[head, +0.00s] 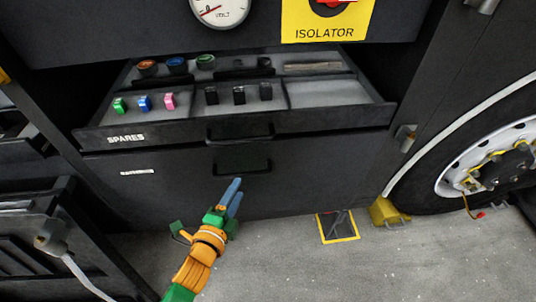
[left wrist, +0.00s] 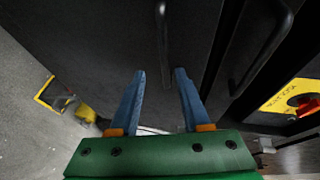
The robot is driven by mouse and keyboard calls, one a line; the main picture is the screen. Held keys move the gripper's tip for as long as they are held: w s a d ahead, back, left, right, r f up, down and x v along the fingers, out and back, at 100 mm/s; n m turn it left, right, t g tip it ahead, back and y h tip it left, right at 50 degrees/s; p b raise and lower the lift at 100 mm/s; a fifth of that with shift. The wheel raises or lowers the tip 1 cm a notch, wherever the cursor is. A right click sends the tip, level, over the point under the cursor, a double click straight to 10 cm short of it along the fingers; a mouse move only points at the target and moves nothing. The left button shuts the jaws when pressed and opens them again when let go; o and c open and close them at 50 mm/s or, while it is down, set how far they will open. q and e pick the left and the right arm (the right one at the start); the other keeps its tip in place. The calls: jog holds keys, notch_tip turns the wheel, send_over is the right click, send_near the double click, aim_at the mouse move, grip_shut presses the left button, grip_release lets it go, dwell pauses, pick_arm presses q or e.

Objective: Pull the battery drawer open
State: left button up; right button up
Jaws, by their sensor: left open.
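The lower drawer (head: 310,180) is dark and shut, with a small white label (head: 137,172) too small to read. Its black bar handle (head: 241,168) is at the middle of its front; the bar also shows in the left wrist view (left wrist: 163,45). My left gripper (head: 233,187) has blue fingers and is open and empty. It is just below and in front of the handle, apart from it. In the left wrist view the handle lies beyond the gap between the fingertips (left wrist: 160,75). My right gripper is not in view.
Above, the drawer marked SPARES (head: 126,139) stands open with small coloured parts inside, its handle (head: 240,132) overhanging. A yellow ISOLATOR plate (head: 300,20) is higher up. A yellow chock (head: 385,211) and a wheel (head: 490,160) are at right. The floor in front is mostly clear.

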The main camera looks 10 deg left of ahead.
aim_at(243, 173)
pick_arm(q)
jog(key=x, duration=0.6)
jog(key=shift+w+a+r+b, duration=0.1)
jog(key=shift+w+r+b, duration=0.2)
jog(key=shift+w, duration=0.2)
jog(key=shift+s, duration=0.1)
jog(key=shift+c, duration=0.7)
grip_shut()
